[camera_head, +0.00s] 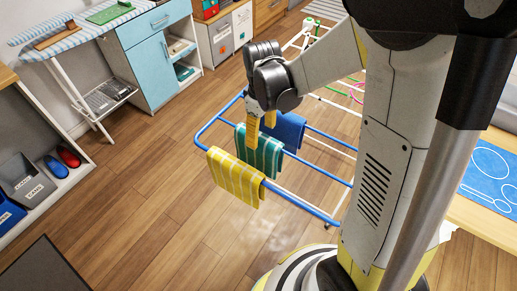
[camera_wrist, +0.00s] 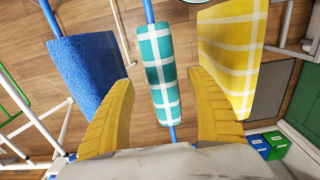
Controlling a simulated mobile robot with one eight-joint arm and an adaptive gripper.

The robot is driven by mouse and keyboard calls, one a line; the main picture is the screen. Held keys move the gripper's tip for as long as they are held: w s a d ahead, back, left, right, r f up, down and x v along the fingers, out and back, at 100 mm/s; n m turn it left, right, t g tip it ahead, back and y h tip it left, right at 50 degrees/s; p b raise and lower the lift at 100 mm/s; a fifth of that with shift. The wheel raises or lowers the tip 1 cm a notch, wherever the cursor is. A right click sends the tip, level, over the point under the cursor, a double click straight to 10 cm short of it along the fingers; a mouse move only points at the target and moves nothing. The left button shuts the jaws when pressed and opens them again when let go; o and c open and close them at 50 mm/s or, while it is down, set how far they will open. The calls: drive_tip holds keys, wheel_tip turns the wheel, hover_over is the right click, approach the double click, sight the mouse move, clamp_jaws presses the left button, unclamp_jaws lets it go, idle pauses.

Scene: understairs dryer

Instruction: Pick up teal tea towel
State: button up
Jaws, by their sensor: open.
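The teal tea towel (camera_head: 260,153) with a white check hangs over a blue rail of the drying rack, between a yellow towel and a blue one. My gripper (camera_head: 262,122) is just above it, fingers pointing down, partly hiding its top. In the wrist view the teal towel (camera_wrist: 157,72) lies between my two yellow fingers (camera_wrist: 160,112), with a gap on both sides. The gripper is open and holds nothing.
The yellow checked towel (camera_head: 236,178) hangs in front and the blue towel (camera_head: 288,130) behind, both close to the fingers. The blue-framed drying rack (camera_head: 313,212) stands on the wood floor. An ironing board (camera_head: 75,36) is at the upper left; floor left of the rack is clear.

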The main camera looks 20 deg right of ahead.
sight(259, 152)
drive_tip(key=f+b, duration=0.1)
drive_tip(key=f, duration=0.1)
drive_tip(key=f+b, duration=0.2)
drive_tip(key=f, duration=0.1)
drive_tip(key=shift+w+a+f, duration=0.15)
drive_tip(key=shift+a+f, duration=0.15)
drive_tip(key=shift+f, duration=0.05)
drive_tip(key=shift+r, duration=0.1)
drive_tip(key=c, duration=1.3)
